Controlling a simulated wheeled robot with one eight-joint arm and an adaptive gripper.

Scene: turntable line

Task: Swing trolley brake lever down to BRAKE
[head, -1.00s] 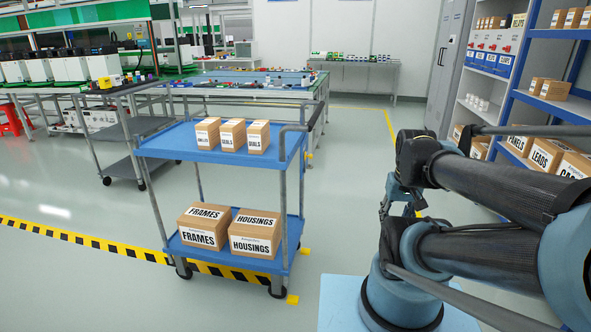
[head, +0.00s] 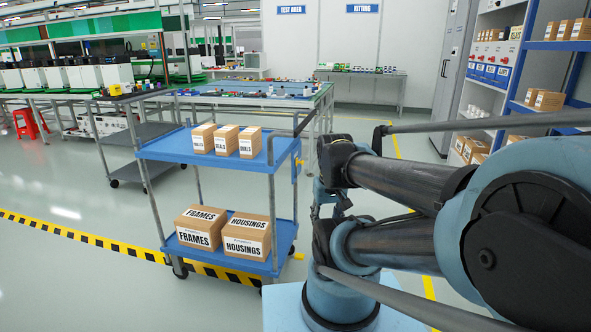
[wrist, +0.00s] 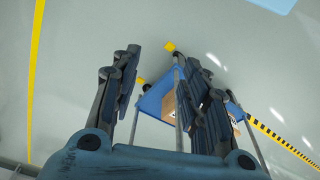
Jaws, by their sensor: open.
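The blue two-shelf trolley (head: 215,157) stands left of my arm in the head view. No BRAKE lettering is readable. My gripper (wrist: 165,92) is open in the wrist view, its dark fingers spread left and right. Between and beyond them are the trolley's blue shelf (wrist: 152,101) and a grey post. I see nothing held. In the head view my arm hides most of the gripper and the floor just right of the trolley.
Small cartons (head: 226,140) stand on the top shelf, and FRAMES (head: 200,228) and HOUSINGS (head: 246,236) boxes on the lower one. Black-and-yellow floor tape (head: 80,237) runs past the trolley. A rack (head: 540,97) is at right. Floor at left front is clear.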

